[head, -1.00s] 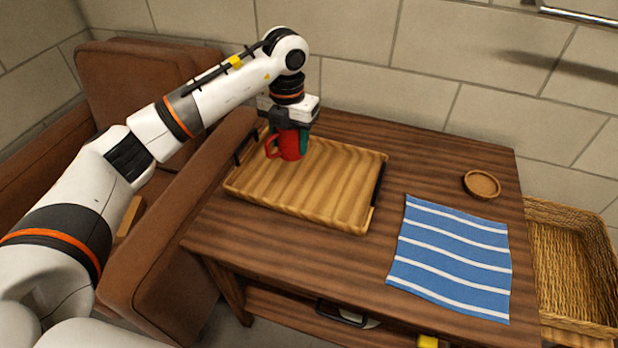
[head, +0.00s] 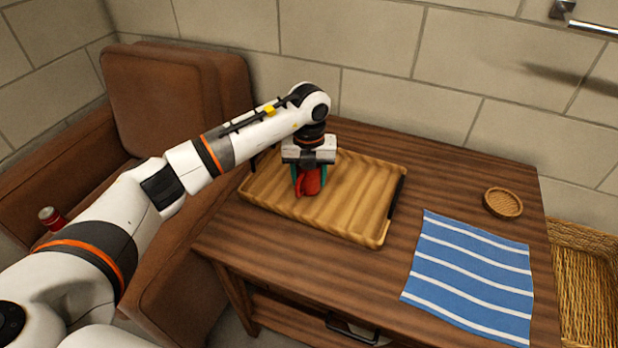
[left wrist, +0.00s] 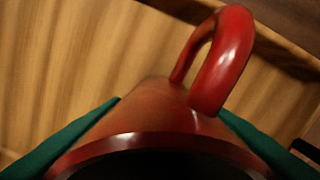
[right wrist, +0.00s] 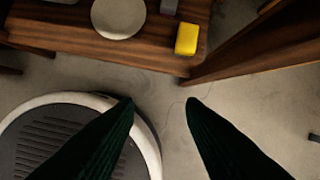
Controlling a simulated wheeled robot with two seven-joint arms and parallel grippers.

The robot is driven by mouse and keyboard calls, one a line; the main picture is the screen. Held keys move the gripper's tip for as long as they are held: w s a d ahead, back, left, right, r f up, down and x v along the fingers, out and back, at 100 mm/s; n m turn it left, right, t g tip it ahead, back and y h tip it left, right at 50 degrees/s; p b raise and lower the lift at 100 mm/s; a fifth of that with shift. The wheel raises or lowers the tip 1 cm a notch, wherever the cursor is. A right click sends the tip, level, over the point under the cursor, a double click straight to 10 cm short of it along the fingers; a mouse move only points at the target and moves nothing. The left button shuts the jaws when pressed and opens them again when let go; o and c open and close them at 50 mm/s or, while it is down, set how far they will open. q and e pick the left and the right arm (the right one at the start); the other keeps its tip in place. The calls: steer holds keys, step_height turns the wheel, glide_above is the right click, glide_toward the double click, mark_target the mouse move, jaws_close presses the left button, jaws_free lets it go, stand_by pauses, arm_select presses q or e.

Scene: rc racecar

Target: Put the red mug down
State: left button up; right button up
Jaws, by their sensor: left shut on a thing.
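The red mug (head: 310,182) is in my left gripper (head: 309,178), over the left back part of the wooden tray (head: 355,222). In the left wrist view the mug (left wrist: 160,115) sits between the two green fingers, with its handle pointing up and to the right. The tray's striped wood (left wrist: 60,60) fills the background there. I cannot tell whether the mug's base touches the tray. My right gripper (right wrist: 160,103) is open and empty over the floor, its fingers apart.
A blue striped cloth (head: 470,275) and a round wooden coaster (head: 503,202) lie right of the tray. A wicker basket (head: 585,285) stands beyond the table's right edge. A brown armchair (head: 180,90) is at left. A yellow block (right wrist: 187,38) lies on a lower wooden shelf.

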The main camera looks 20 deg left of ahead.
arm_select(q)
steer(key=shift+f, duration=0.25)
arm_select(e)
steer(key=shift+r, duration=0.15)
arm_select(q)
steer(key=shift+f, duration=0.15)
arm_select(e)
steer(key=shift+r, duration=0.15)
arm_select(q)
steer(key=o, duration=1.1)
arm_select(e)
steer(key=shift+r, duration=0.1)
arm_select(q)
step_height(320, 180, up, 12)
steer(key=shift+r+p, duration=0.15)
steer(key=shift+p, duration=0.7)
arm_select(e)
step_height(320, 180, down, 6)
steer(key=shift+s, duration=0.3)
